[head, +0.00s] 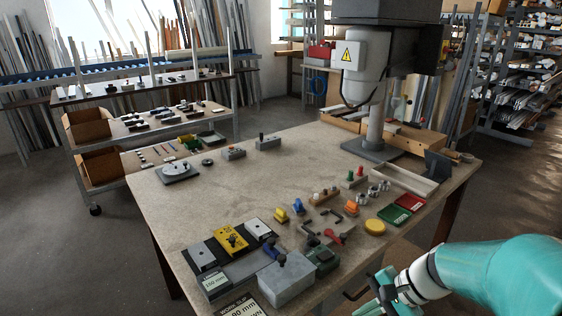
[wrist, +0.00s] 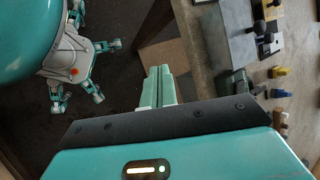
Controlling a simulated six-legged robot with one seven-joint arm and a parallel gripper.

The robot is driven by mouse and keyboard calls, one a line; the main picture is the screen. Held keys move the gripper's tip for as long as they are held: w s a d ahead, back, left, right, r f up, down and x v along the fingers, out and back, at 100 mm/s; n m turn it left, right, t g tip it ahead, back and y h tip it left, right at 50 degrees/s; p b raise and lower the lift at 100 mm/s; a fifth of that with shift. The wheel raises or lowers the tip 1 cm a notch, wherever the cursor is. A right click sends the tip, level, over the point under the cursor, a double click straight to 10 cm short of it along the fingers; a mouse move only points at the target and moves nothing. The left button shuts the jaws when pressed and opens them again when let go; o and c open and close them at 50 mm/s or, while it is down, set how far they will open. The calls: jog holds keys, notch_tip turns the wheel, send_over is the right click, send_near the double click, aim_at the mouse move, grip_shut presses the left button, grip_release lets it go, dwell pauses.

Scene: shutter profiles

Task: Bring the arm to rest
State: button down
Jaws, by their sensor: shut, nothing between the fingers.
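My arm, teal and white, enters from the lower right of the head view. My gripper (head: 376,292) is low in front of the table's near right edge, off the tabletop. In the wrist view its two teal fingers (wrist: 156,86) lie side by side, shut, with nothing between them. The gripper touches no object that I can see. The table (head: 225,200) shows beside the fingers in the wrist view, on the right.
The near table edge holds a grey block (head: 286,282), a yellow fixture (head: 231,240) and small coloured parts. A yellow disc (head: 375,227) and red and green trays (head: 402,209) sit to the right. A press column (head: 375,125) stands behind. Floor right of the table is clear.

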jog(key=s+a+r+n+t+h, duration=0.2)
jog(key=s+r+n+t+h, duration=0.2)
jog(key=s+r+n+h, duration=0.3)
jog(key=shift+s+r+n, duration=1.25)
jog(key=shift+r+n, duration=0.55)
jog(key=shift+r, duration=0.4)
